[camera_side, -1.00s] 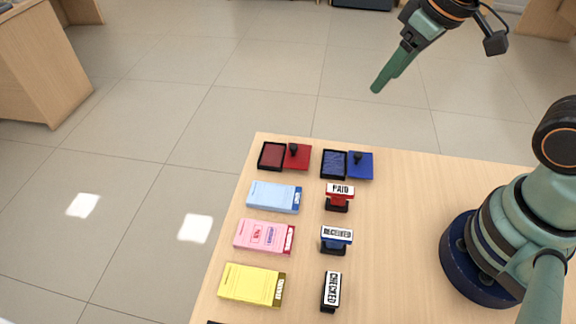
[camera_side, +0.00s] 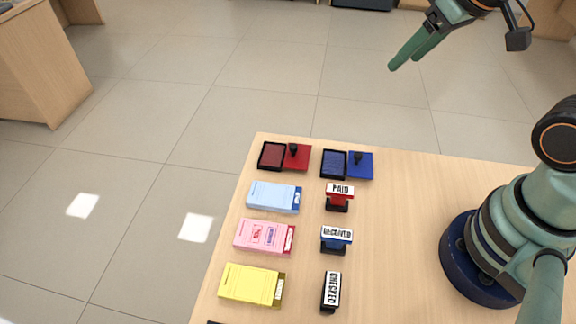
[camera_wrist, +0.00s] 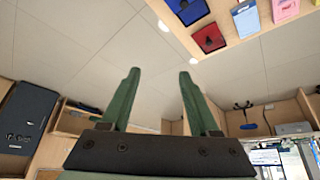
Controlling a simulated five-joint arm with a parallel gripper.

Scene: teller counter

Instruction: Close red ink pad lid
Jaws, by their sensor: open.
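The red ink pad (camera_side: 271,156) sits open at the far left corner of the counter, a dark red pad in a black tray. Its red lid (camera_side: 302,162) lies open beside it on the right, with a black knob on it. A red part of the set (camera_wrist: 209,38) shows near the top of the wrist view. My gripper (camera_side: 404,62) is open and empty, high above and well beyond the counter's far edge. Its two green fingers stand apart in the wrist view (camera_wrist: 160,74).
An open blue ink pad (camera_side: 334,164) with its blue lid (camera_side: 361,169) stands just right of the red lid. PAID (camera_side: 339,191), RECEIVED (camera_side: 337,235) and CHECKED (camera_side: 332,290) stamps and blue (camera_side: 270,196), pink (camera_side: 260,236) and yellow (camera_side: 248,284) pads lie nearer.

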